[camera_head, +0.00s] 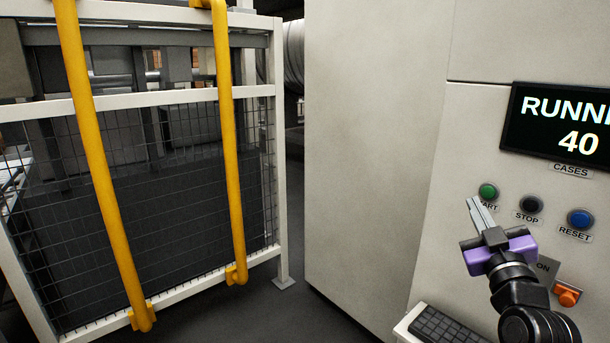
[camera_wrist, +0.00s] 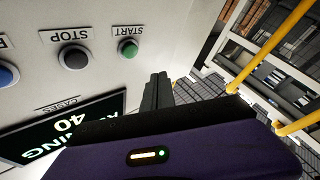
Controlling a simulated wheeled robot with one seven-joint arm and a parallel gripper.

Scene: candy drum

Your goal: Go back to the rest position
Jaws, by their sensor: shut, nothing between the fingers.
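My gripper (camera_head: 473,203) is in front of the control panel, its shut fingers pointing up and left, just below and left of the green START button (camera_head: 488,191) in the head view. Nothing is between the fingers. In the wrist view, the shut fingers (camera_wrist: 158,88) show below the green button (camera_wrist: 128,47), and that view is upside down. I cannot tell the exact gap between the fingertips and the panel. The display (camera_head: 560,122) reads "RUNN…" and 40, with CASES below it.
The black STOP button (camera_head: 530,204) and blue RESET button (camera_head: 580,218) sit right of START. An orange switch (camera_head: 568,293) is below, near my arm. A keyboard (camera_head: 448,326) lies on a shelf under the gripper. A mesh guard with yellow bars (camera_head: 103,185) stands at left.

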